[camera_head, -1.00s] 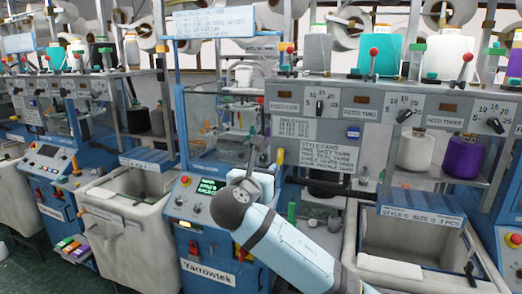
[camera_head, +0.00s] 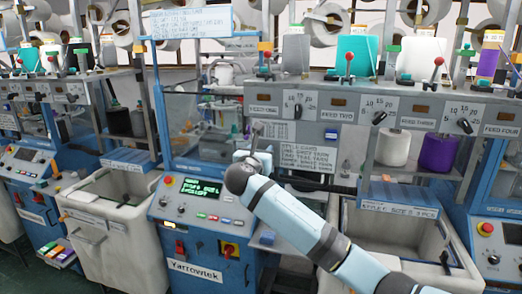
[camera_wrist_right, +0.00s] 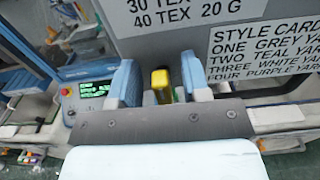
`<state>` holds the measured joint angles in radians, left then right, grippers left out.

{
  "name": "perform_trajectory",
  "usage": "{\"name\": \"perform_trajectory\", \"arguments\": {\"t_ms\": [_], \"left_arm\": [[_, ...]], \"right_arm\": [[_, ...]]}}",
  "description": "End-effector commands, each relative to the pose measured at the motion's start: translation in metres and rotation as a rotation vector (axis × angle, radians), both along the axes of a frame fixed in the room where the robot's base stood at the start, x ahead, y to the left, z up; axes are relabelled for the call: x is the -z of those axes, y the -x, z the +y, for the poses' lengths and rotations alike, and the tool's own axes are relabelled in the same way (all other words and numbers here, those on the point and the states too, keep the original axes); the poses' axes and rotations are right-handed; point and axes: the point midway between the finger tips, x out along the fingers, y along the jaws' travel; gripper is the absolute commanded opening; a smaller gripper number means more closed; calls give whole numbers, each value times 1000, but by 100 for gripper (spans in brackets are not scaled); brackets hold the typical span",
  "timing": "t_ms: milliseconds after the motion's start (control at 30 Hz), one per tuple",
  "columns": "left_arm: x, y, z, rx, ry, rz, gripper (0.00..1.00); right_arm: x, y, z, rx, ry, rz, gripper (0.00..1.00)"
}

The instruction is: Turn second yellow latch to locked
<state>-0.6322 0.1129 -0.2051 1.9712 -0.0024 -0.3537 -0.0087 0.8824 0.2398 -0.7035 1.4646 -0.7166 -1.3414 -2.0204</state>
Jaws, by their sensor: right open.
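A yellow latch (camera_wrist_right: 161,84) stands upright between the two blue fingers of my right gripper (camera_wrist_right: 157,62) in the right wrist view. Grey gaps show on both sides of it, and its lower end is hidden by the gripper body. My right gripper is open around it, in front of the machine's front panel. In the head view my right gripper (camera_head: 255,138) is beside the style card (camera_head: 307,157), above the control console, and no yellow latch can be made out there. Whether this is the second latch, I cannot tell. My left gripper is out of view.
The console with its green-lit screen (camera_head: 203,190) is just left of and below my right arm. A grey bin (camera_head: 400,235) stands to the right and another bin (camera_head: 115,240) to the left. Feed dials (camera_head: 380,118) and yarn cones line the machine above.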

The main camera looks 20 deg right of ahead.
Motion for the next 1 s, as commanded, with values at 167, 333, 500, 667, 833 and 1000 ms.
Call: {"name": "perform_trajectory", "arguments": {"t_ms": [167,333,500,667,833,1000], "left_arm": [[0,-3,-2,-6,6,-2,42],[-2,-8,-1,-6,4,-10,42],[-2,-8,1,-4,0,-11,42],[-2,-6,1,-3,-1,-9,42],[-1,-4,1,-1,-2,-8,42],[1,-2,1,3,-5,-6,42]], "right_arm": [[0,-2,-1,0,0,0,43],[0,-2,-1,0,0,0,32],[1,-1,-1,0,-1,1,0],[1,-1,-1,0,-3,-1,0],[1,-1,-1,0,-30,-19,0],[2,0,-2,0,-100,-64,0]]}}
